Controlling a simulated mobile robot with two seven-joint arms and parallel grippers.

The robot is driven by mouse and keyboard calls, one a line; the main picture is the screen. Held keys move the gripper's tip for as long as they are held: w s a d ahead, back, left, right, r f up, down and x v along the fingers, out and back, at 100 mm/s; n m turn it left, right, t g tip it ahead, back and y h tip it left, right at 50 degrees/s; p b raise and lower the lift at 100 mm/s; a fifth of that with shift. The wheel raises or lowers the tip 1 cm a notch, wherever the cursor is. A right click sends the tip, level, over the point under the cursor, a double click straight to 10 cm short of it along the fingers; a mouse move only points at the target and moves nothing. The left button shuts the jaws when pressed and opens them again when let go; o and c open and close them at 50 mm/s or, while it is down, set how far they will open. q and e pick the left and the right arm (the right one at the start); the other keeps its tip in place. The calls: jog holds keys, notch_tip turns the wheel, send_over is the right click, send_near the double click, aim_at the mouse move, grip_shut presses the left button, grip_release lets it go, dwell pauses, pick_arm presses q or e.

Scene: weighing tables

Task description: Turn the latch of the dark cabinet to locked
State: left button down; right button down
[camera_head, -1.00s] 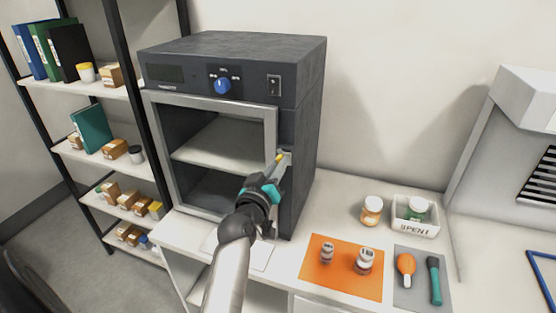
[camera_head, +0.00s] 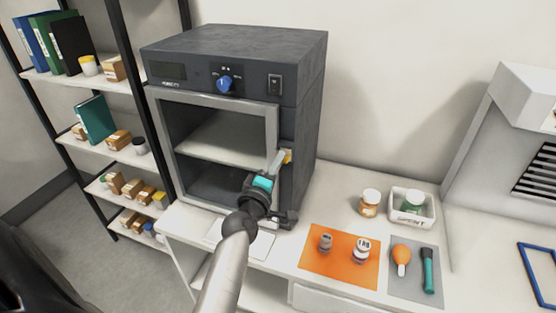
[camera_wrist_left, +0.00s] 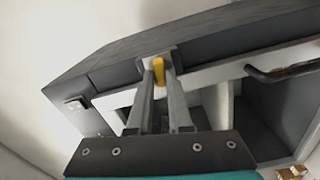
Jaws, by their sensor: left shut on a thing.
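The dark cabinet (camera_head: 234,45) stands on the white bench, with its grey-framed door (camera_head: 270,130) across the front. The small yellow latch (camera_head: 287,156) is at the right edge of the door frame. My left gripper (camera_head: 279,160) reaches up to it from below and is shut on it. In the left wrist view the yellow latch (camera_wrist_left: 158,70) sits between the two grey fingertips (camera_wrist_left: 160,78), upright in that picture. The fingers hide part of the latch, and any lock markings cannot be made out. My right gripper is not in view.
A blue knob (camera_head: 224,84) and a switch (camera_head: 275,84) are on the cabinet's top panel. An orange mat (camera_head: 318,270) with two small weights or bottles lies to the right. A shelf rack (camera_head: 110,160) stands close on the left. A dark handle (camera_wrist_left: 285,72) shows in the wrist view.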

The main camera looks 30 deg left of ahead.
pick_arm(q)
jog(key=shift+n, duration=1.2)
jog(key=shift+f, duration=0.1)
jog(key=c, duration=0.8)
grip_release()
jog(key=shift+c, duration=0.2)
jog(key=b+v, duration=0.2)
jog(key=v, duration=1.3)
jog(key=shift+s+d, duration=0.15)
